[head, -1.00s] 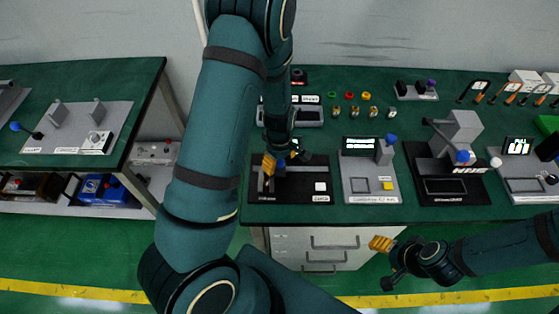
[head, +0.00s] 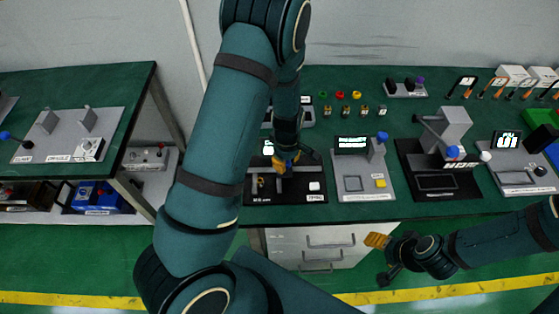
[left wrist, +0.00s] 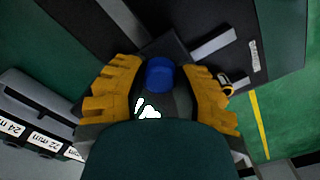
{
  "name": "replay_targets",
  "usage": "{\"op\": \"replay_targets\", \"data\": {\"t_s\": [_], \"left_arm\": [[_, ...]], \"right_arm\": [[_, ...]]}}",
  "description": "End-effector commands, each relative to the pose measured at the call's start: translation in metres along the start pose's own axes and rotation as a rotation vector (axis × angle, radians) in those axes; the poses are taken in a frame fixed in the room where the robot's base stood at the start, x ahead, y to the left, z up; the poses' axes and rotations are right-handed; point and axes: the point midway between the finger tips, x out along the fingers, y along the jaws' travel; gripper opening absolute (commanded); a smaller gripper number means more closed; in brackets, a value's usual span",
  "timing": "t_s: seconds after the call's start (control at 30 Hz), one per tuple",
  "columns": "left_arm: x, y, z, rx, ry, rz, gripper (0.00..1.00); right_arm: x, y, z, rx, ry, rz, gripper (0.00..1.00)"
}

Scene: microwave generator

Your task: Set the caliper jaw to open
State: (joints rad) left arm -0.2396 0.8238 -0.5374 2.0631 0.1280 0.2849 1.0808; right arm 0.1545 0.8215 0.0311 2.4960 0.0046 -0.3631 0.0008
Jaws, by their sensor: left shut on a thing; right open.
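The caliper device is a black board (head: 255,198) with a grey rail, at the front of the bench in the head view. My left gripper (head: 286,161) is over it. In the left wrist view, its yellow fingers (left wrist: 160,90) stand on both sides of a blue knob (left wrist: 160,74) on a dark part. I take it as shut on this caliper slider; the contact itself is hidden. A small yellow ring-like piece (head: 259,181) stands on the board, left of the gripper. My right gripper (head: 376,240) is open and empty, in front of the bench.
A grey device with a screen (head: 352,184) stands right of the caliper board, then a black-based press (head: 452,150). Several buttons and small cylinders line the back. A second bench (head: 130,90) stands at the left, across a gap.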

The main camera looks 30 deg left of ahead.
Motion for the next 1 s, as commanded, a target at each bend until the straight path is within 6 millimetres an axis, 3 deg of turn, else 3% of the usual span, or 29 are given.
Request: {"op": "replay_targets", "data": {"t_s": [0.1,0.13,0.2,0.23,0.63,0.77,1.0], "left_arm": [[-0.001,0.003,0.003,0.005,-0.003,0.006,0.00],[-0.001,0.003,0.003,0.005,-0.003,0.006,0.35],[-0.001,0.003,0.003,0.005,-0.003,0.006,0.59],[-0.001,0.003,0.003,0.005,-0.003,0.006,0.63],[-0.007,0.002,0.002,0.004,-0.002,0.004,0.63],[-0.025,0.003,0.002,0.005,-0.001,0.008,0.63],[-0.075,0.003,0.003,0.006,-0.002,0.010,0.63]], "right_arm": [[0.000,0.000,0.000,-0.001,0.000,0.000,0.63],[0.000,0.000,0.000,-0.001,0.000,0.000,0.63],[0.000,0.000,0.000,-0.001,0.000,0.000,0.63],[0.000,0.000,0.000,-0.001,0.000,0.000,0.63],[0.000,0.000,0.000,0.000,0.000,0.000,0.63],[0.000,0.000,0.000,0.000,0.000,0.000,0.63],[0.000,0.000,0.000,0.000,0.000,0.000,0.63]]}}
